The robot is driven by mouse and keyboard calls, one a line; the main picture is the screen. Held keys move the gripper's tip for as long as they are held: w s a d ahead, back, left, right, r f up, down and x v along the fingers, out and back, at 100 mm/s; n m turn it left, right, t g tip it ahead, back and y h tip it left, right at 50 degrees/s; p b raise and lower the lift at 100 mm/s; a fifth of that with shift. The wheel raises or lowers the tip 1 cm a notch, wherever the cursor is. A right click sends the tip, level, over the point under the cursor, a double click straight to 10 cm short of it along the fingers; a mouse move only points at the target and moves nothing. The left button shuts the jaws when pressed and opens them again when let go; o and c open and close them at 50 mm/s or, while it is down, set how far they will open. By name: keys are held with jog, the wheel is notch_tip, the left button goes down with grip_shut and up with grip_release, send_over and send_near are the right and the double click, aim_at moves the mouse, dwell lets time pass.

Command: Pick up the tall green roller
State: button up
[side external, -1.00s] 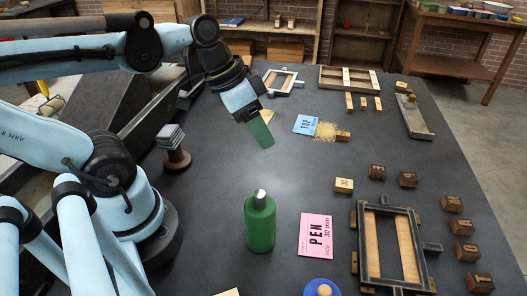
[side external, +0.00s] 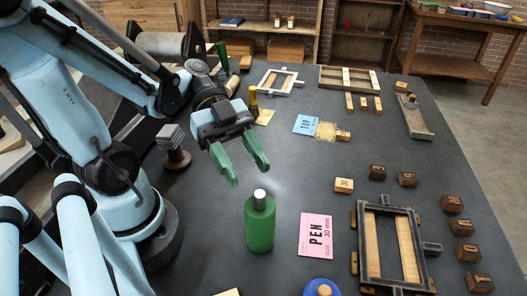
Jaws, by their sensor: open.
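My gripper (side external: 249,176) is open and empty, its two green fingers pointing down above the table. A slim upright green thing (side external: 222,56) stands at the back left behind my wrist, its lower part hidden; it may be the tall green roller, but I cannot tell for sure. A green bottle-shaped thing (side external: 260,224) with a silver cap stands upright in the front middle. In the picture my fingertips are just above and left of its cap, apart from it.
A pink PEN card (side external: 315,235) and a dark frame (side external: 391,247) lie right of the green bottle. A dark stack on a wooden stand (side external: 174,148) is left of my gripper. A brown bottle-like thing (side external: 253,101) stands behind it. Several letter blocks lie at right.

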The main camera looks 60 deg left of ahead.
aim_at(265, 212)
jog(key=shift+f+x, duration=0.15)
jog(key=shift+x, duration=1.8)
jog(key=shift+f+x, duration=0.15)
jog(key=shift+x, duration=1.85)
jog(key=shift+a, duration=0.15)
grip_shut()
